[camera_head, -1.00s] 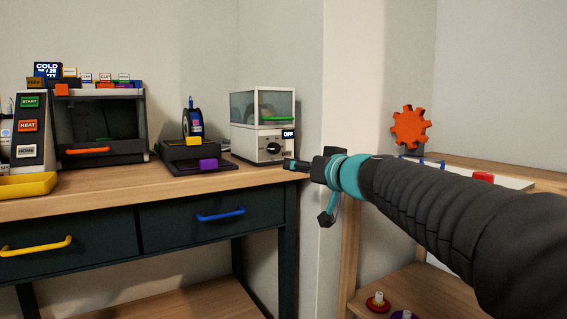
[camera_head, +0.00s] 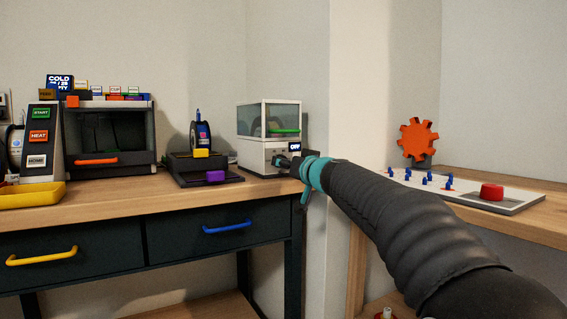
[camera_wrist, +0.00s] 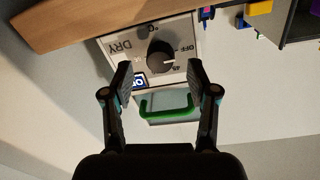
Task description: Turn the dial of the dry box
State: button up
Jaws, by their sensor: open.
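The dry box (camera_head: 255,152) is a white case with a clear upper part and a green handle (camera_head: 285,132), at the right end of the dark workbench. Its small display (camera_head: 295,147) reads OFF. In the wrist view the dry box front (camera_wrist: 118,47) appears upside down, with the round black dial (camera_wrist: 160,56) in the middle and its white mark towards the right. My gripper (camera_wrist: 158,75) is open, its fingers to either side of the dial in that view, apparently short of it. In the head view my gripper (camera_head: 284,161) is at the box's front and hides the dial.
A black spool stand (camera_head: 203,170) with yellow and purple parts stands left of the box. Further left is a printer (camera_head: 110,140) with an orange handle. A shelf with a white board (camera_head: 470,190) and orange gear (camera_head: 418,139) lies at right.

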jog(key=shift+p+x, duration=0.55)
jog(key=shift+x, duration=0.8)
grip_shut()
